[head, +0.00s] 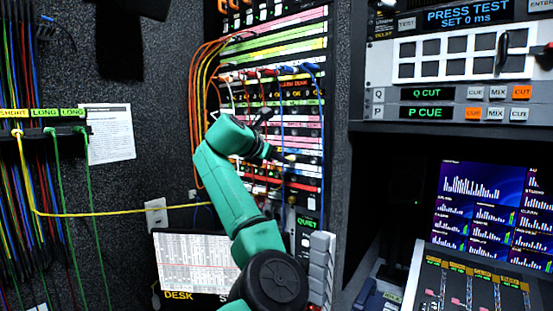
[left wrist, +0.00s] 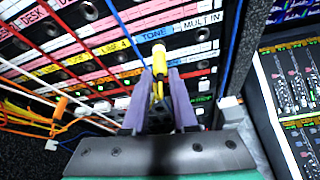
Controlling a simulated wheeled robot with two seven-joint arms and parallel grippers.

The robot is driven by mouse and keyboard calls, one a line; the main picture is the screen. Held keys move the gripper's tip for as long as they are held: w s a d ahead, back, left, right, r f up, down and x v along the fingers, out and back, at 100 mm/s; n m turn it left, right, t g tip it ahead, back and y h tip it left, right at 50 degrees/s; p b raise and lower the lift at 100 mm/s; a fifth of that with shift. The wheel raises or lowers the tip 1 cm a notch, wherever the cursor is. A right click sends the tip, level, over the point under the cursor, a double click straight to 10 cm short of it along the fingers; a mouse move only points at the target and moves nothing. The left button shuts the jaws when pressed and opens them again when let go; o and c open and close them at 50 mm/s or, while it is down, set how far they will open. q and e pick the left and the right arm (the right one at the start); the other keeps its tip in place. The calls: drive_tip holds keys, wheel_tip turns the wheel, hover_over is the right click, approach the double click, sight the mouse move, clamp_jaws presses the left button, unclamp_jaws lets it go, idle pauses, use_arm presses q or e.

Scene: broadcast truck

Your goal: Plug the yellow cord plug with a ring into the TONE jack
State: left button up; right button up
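The yellow plug (left wrist: 159,62) stands between the two purple fingers of my left gripper (left wrist: 161,78) in the left wrist view. The fingers are closed on it, and a yellow cord hangs below. Its front end overlaps the panel just under the TONE label (left wrist: 152,34). The plug hides what lies behind it, so I cannot tell whether it is in the jack or just in front. A ring on the cord cannot be made out. In the head view my left gripper (head: 280,155) is small and partly hidden at the jack panel. My right gripper is not in view.
Red, blue and orange cords cross the jack panel (head: 275,100) near the gripper. The MULT IN jack (left wrist: 203,34) is right of TONE. A yellow cord (head: 120,213) runs from the hanging cords at left. A mixer console (head: 470,280) and screens stand at right.

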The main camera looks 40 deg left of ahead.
use_arm(q)
drive_tip(key=o, duration=0.3)
drive_tip(key=b+v, duration=0.6)
drive_tip(key=v, duration=0.8)
drive_tip(key=shift+s, duration=0.25)
